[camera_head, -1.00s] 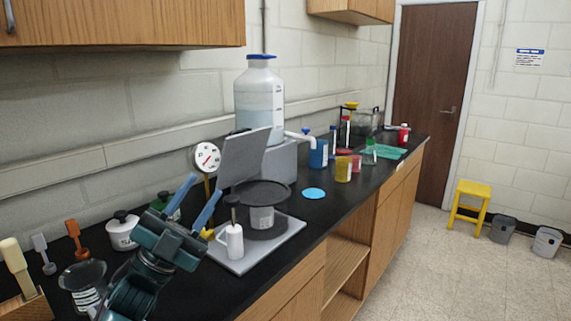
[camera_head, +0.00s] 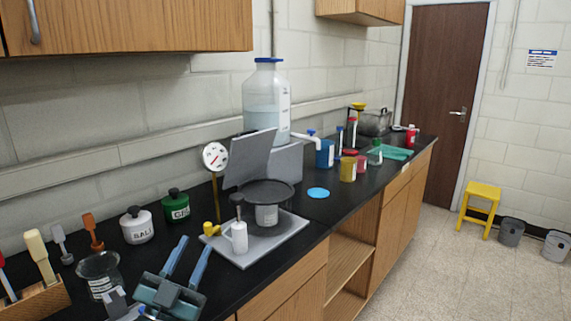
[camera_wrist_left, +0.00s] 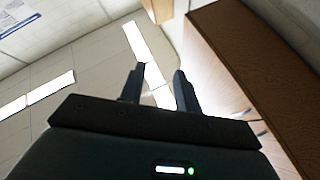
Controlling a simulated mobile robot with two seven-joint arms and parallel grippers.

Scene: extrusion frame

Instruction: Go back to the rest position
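My left gripper (camera_head: 188,262) is at the lower left of the head view, above the front part of the black counter. Its two blue fingers are apart with nothing between them. In the left wrist view the fingers (camera_wrist_left: 160,85) are also spread and empty, with wall, ceiling and bright light strips beyond. My right gripper shows in neither view.
The black counter (camera_head: 335,207) holds a grey tray (camera_head: 284,243) with a white handled vessel (camera_head: 236,237), a white jar (camera_head: 137,225), a green jar (camera_head: 175,205), a glass beaker (camera_head: 100,272) and a wooden tool block (camera_head: 40,303).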

